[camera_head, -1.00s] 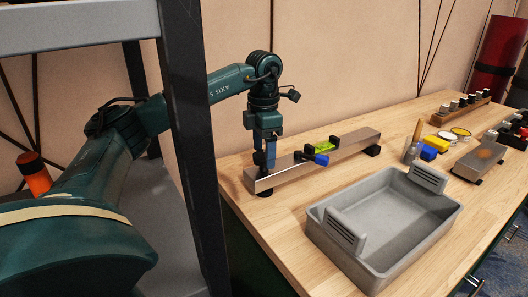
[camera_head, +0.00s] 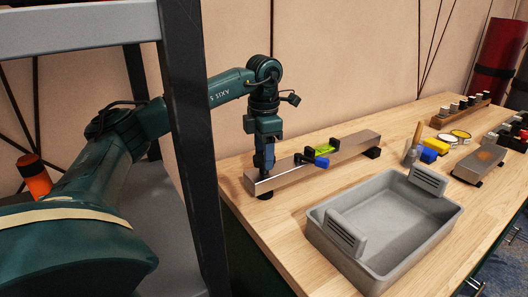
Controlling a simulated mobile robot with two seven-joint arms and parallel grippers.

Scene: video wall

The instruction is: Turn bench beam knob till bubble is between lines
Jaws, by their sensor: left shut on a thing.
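The bench beam (camera_head: 345,151) is a long metal bar lying on the wooden bench. A yellow-green level vial (camera_head: 325,147) with black end mounts sits on it; the bubble and lines are too small to make out. A blue piece (camera_head: 321,162) sticks out at the front of the beam beside the vial. The beam's knob is not clearly visible; the black foot (camera_head: 265,194) under the near left end shows partly. My left gripper (camera_head: 264,172) points down at the beam's left end, shut, with its fingertips at the knob area. My right gripper is not in view.
A grey tray (camera_head: 384,262) stands in front of the beam. A second metal block (camera_head: 478,163), yellow and blue pieces, and a wooden rack (camera_head: 461,112) of small pots are to the right. A dark shelf post (camera_head: 196,150) stands close to my left arm.

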